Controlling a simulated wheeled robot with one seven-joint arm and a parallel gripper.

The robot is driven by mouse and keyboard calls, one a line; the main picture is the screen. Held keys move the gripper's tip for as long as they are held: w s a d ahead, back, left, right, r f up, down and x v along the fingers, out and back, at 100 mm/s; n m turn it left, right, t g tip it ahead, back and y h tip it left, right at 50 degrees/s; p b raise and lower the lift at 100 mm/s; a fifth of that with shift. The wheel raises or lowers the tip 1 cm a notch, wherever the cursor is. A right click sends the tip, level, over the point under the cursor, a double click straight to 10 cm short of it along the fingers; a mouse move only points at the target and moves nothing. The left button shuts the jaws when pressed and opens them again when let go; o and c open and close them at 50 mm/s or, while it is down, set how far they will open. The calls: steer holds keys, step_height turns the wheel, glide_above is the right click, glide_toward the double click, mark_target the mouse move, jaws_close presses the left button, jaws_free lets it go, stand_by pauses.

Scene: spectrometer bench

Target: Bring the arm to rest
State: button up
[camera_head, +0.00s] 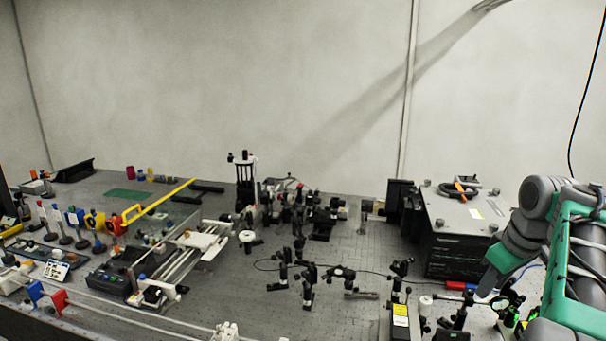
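My arm (555,240) shows at the right edge, grey and green, bent over the right end of the optical bench. Its links hide part of the bench's right side and part of the black box's right side. My gripper is not visible in the head view, so its opening and anything in it cannot be seen. The bench top (200,300) is dark grey with a grid of holes.
A large black box with a grey lid (470,215) stands close to my arm. Small black optical mounts (305,275) fill the middle. A rail stage (180,260) and several coloured holders (85,220) stand left. Wall behind.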

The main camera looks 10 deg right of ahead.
steer(key=s+a+f+m+g+b, duration=0.1)
steer(key=s+a+f+m, duration=0.35)
steer(key=f, duration=0.45)
steer(key=s+a+f+m+g+b, duration=0.1)
steer(key=s+a+f+m+b, duration=0.1)
steer(key=s+a+f+m, duration=0.5)
steer(key=a+f+n+b, duration=0.3)
steer(key=a+f+n, duration=0.1)
steer(key=a+f, duration=0.4)
steer(key=w+a+n+t+b, duration=0.1)
steer(key=a+n+b, duration=0.3)
steer(key=a, duration=0.8)
steer(key=shift+w+n+t+y, duration=0.15)
steer(key=shift+n+t+y, duration=0.15)
steer(key=shift+n, duration=0.05)
